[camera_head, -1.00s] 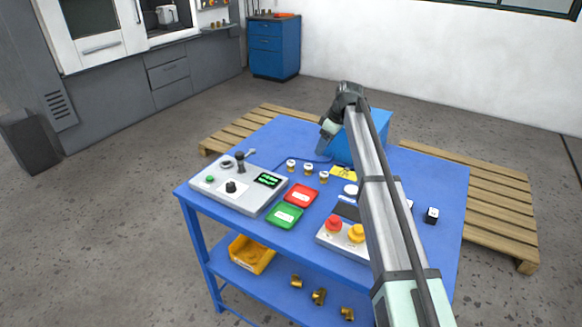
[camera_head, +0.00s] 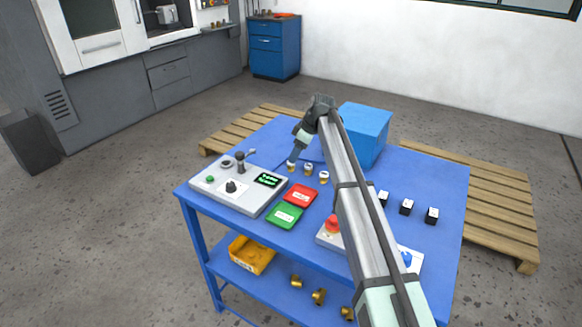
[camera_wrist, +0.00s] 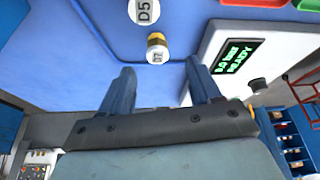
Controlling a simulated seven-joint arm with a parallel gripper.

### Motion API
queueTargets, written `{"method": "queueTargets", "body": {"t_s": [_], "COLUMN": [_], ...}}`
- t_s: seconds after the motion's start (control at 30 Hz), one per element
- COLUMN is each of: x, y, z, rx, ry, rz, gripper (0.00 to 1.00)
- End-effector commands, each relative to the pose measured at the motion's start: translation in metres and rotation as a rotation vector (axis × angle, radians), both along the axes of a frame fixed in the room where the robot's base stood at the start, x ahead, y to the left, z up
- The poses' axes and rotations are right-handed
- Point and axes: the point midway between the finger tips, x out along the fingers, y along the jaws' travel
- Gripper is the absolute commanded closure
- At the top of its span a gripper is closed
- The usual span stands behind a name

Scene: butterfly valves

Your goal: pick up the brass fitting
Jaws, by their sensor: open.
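My gripper (camera_head: 293,158) is open and empty, tilted down at the left one. In the wrist view, a brass piece labelled D7 (camera_wrist: 157,48) lies just beyond the gap between the open fingers (camera_wrist: 160,68); another labelled D5 (camera_wrist: 144,11) is farther off. Several bare brass elbow fittings, such as one on the left (camera_head: 296,281) and one in the middle (camera_head: 319,296), lie on the lower shelf.
A grey control panel (camera_head: 220,196) with a lit screen stands left of the gripper. Red (camera_head: 300,195) and green (camera_head: 285,215) trays lie in front. A blue box (camera_head: 363,130) stands behind. Black switches (camera_head: 406,207) are at right. A yellow bin (camera_head: 252,254) sits on the shelf.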

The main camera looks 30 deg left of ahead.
Motion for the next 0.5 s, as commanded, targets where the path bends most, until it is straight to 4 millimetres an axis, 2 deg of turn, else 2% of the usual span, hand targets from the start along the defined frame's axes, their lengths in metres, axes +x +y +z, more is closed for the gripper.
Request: {"method": "queueTargets", "body": {"t_s": [0.17,0.5], "x": [0.001,0.000], "y": [0.004,0.019], "z": [-0.010,-0.046], "rx": [0.000,0.000], "ry": [0.000,0.000], "rz": [0.000,0.000], "gripper": [0.37,0.37]}}
